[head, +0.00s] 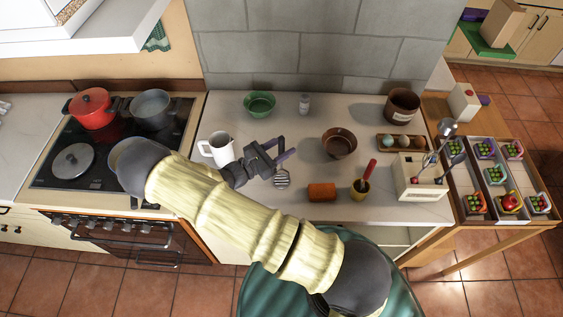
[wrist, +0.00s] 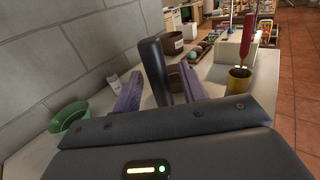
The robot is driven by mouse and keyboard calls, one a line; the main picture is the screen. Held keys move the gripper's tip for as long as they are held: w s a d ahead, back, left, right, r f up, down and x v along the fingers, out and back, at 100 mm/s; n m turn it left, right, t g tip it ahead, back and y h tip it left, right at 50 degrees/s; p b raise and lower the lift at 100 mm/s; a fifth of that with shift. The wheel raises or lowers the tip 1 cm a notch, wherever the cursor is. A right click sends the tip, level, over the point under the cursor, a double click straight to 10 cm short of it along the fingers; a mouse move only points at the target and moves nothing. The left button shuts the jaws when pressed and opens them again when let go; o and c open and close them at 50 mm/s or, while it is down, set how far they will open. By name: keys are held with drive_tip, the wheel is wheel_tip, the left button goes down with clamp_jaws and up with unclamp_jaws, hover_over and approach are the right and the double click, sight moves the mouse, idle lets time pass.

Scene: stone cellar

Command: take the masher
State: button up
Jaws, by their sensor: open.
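The masher (head: 282,181) shows in the head view as a slotted metal head just below my gripper's fingers, over the white counter. In the wrist view a dark upright handle (wrist: 153,65), which looks like the masher's, stands between the two purple-grey fingers. My gripper (head: 272,158) is open around this handle, with a gap visible on both sides in the wrist view (wrist: 160,92). The lower end of the handle is hidden behind my gripper's body, and I cannot tell whether a finger touches it.
A white jug (head: 217,149) stands close left of my gripper. A green bowl (head: 259,103), a brown bowl (head: 339,142), an orange-brown block (head: 322,192) and a yellow cup (head: 360,190) with a red-handled tool stand around it. A grey stone wall (head: 300,45) rises behind.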

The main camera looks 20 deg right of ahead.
drive_tip(key=shift+c, duration=0.4)
clamp_jaws()
drive_tip(key=shift+r, duration=0.15)
wheel_tip(320, 180, up, 10)
drive_tip(key=b, duration=0.3)
drive_tip(key=shift+b, duration=0.3)
idle(0.4)
